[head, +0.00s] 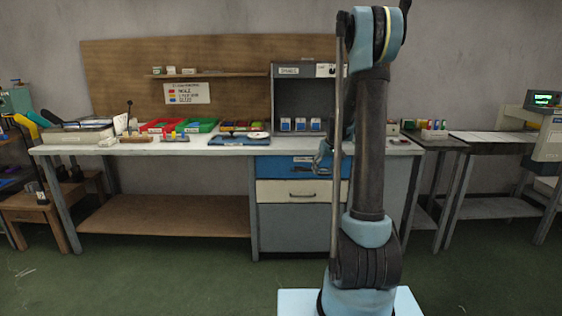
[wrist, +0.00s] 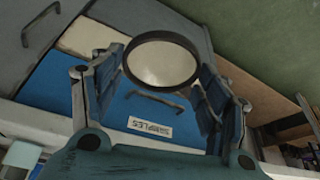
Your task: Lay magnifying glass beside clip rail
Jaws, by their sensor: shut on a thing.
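The magnifying glass (wrist: 161,62) shows in the wrist view as a round pale lens with a black rim, between the two fingers of my gripper (wrist: 160,73). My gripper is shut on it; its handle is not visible. In the head view my gripper (head: 322,160) is in front of the blue drawer, below the bench top and partly behind my arm. The magnifying glass cannot be made out there. A low strip with small coloured pieces (head: 173,137) lies on the bench's front left; I cannot tell whether it is the clip rail.
The workbench (head: 85,149) carries red and green bins (head: 200,125), a blue tray-like item (head: 238,140) with a white disc near it, and a grey tray (head: 75,137) at left. A grey cabinet (head: 285,90) stands at the back right. Some bare top shows along the front.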

